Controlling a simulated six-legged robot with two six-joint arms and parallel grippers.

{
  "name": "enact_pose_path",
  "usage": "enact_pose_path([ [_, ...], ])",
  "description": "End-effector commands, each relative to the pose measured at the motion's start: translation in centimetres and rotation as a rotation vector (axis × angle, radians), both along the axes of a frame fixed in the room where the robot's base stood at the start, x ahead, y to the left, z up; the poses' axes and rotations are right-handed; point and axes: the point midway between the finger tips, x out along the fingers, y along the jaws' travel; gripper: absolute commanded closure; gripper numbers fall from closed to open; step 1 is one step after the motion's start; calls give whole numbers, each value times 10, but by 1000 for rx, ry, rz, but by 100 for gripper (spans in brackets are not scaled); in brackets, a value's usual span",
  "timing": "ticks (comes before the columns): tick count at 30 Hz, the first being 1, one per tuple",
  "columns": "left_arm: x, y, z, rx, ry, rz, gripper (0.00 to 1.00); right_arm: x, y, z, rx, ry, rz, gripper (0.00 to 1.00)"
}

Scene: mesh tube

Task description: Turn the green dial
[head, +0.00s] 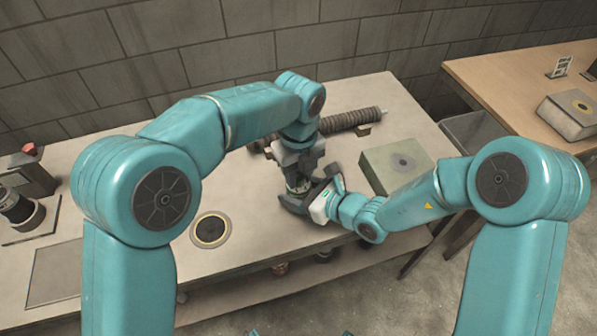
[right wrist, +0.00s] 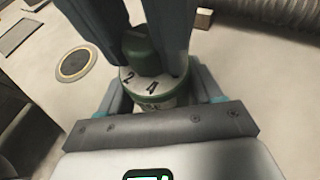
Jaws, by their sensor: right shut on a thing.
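The dial has a dark green knob (right wrist: 138,44) above a white ring marked 2 and 4 (right wrist: 142,82), on a white and green body (right wrist: 155,103). It stands upright in the right wrist view and is mostly hidden in the head view. My right gripper (head: 303,196) is shut on the body from the side; its fingers flank it in the wrist view. My left gripper (head: 298,180) points down from above, with its dark fingers on either side of the knob. I cannot tell whether they press on the knob.
A ribbed tube (head: 352,119) lies behind the grippers. A grey-green box (head: 388,178) stands at the right of the table. A dark ringed disc (head: 210,231) lies left of the grippers, with clear table around it. A wooden table (head: 495,70) stands at the far right.

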Motion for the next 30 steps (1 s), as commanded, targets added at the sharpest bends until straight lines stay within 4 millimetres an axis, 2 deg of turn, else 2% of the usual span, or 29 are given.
enact_pose_path([
  [8, 0, 0, 0, 1, 1, 28, 100, 1, 0, 0, 0, 0, -2, 71],
  [14, 0, 0, 0, 1, 2, 126, 100, 1, -1, 0, 0, 0, -2, 71],
  [30, 0, 0, 0, 2, 2, 617, 100, 1, -1, 0, 0, 1, -4, 71],
])
